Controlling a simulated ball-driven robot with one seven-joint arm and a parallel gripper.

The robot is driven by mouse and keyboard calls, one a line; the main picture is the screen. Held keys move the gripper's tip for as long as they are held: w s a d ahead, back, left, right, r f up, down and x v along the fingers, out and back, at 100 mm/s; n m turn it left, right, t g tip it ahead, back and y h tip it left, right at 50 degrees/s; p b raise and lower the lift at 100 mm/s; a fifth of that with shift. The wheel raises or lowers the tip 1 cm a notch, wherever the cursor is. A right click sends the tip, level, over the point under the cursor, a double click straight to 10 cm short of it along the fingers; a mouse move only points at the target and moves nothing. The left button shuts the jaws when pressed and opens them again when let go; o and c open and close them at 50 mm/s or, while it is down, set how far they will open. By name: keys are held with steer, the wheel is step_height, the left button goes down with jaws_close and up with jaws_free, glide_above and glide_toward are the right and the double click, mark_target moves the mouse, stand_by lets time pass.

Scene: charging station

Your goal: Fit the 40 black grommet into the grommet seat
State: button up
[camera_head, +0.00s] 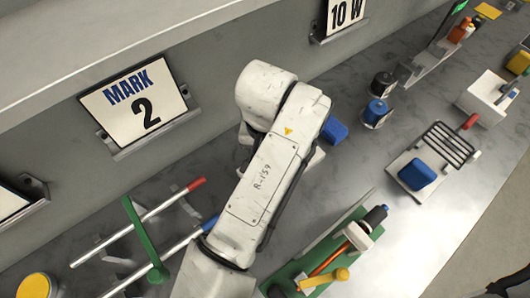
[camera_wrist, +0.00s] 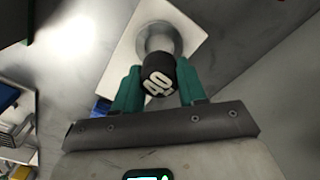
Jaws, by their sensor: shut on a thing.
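The black grommet (camera_wrist: 158,76), marked 40 in white, is between the green fingers of my gripper (camera_wrist: 157,85) in the wrist view. The gripper is shut on it, with the marked face toward the camera. Just beyond it is a grey round fitting with a wider ring (camera_wrist: 159,38) on a white plate (camera_wrist: 190,20), which looks like the grommet seat. The grommet lines up closely with this fitting and covers its near part. I cannot tell whether they touch or how far one is in the other. In the head view my arm hides the gripper, grommet and seat.
In the head view, a wall sign MARK 2 (camera_head: 137,101) is left of my arm. A green fixture (camera_head: 315,262) with an orange-shafted tool lies right of the arm. A blue block (camera_head: 334,130) is beside the arm.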

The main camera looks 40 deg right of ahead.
steer(key=shift+f+b, duration=2.8)
steer(key=shift+b, duration=1.5)
steer(key=shift+s+f+b, duration=0.2)
steer(key=shift+f+b, duration=0.4)
steer(key=shift+b, duration=0.6)
steer(key=o, duration=1)
steer(key=r, duration=1.2)
steer(key=shift+w+a+r, duration=0.1)
steer(key=shift+w+a, duration=0.1)
steer(key=shift+a, duration=0.05)
